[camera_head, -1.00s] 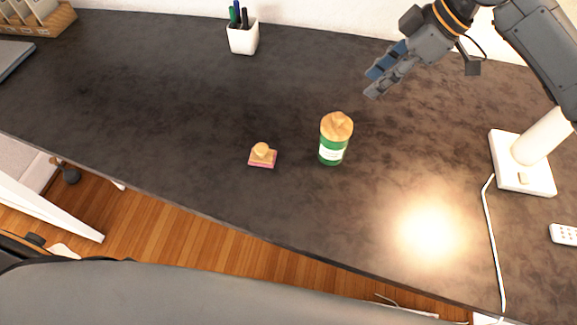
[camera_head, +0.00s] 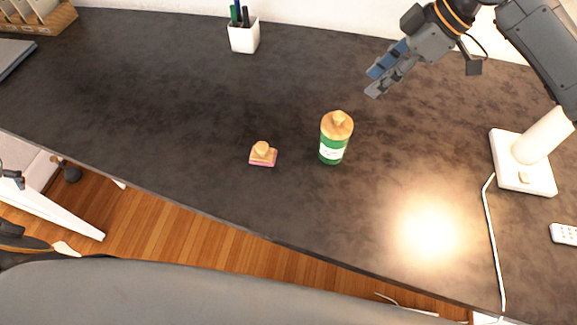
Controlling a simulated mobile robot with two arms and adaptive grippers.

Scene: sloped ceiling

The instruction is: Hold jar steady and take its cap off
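A green jar (camera_head: 331,155) with a white label stands upright near the middle of the dark table. Its tan, wood-like cap (camera_head: 337,125) with a small knob sits on top. My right gripper (camera_head: 375,82) is above and right of the jar, apart from it; its fingertips look parted, with nothing between them. Dark parts of what looks like my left arm show at the left picture edge, off the table. A small dark piece there (camera_head: 12,178) may be my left gripper, cut off by the edge.
A small pink-based stamp (camera_head: 262,158) with a wooden knob lies left of the jar. A white pen cup (camera_head: 243,38) stands at the back. A white lamp base (camera_head: 508,172), cable and remote (camera_head: 565,234) are at right.

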